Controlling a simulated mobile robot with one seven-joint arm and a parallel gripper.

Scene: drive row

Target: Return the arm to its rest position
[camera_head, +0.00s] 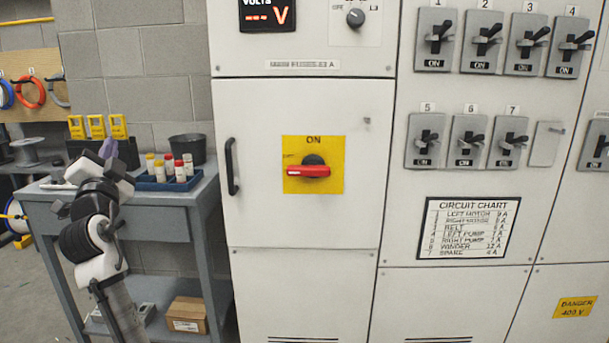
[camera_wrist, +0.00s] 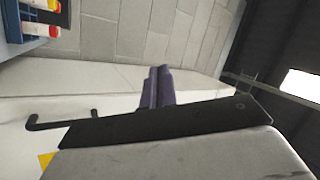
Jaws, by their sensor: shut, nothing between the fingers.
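My arm stands at the left of the head view, in front of the grey workbench (camera_head: 165,205). It is bent upward, and my gripper (camera_head: 108,150) is raised above the bench, left of the blue tray. In the wrist view the two purple-grey fingers of my gripper (camera_wrist: 157,85) lie side by side, shut and empty. They touch nothing that I can see. The white cabinet (camera_head: 270,220) is to the right of my arm, with its black door handle (camera_head: 233,166); the handle also shows in the wrist view (camera_wrist: 60,121).
A blue tray (camera_head: 165,184) of capped bottles and a black pot (camera_head: 187,148) stand on the bench. A red rotary switch (camera_head: 308,171) reads ON. Several numbered breakers fill the right panel. A cardboard box (camera_head: 187,314) sits on the lower shelf.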

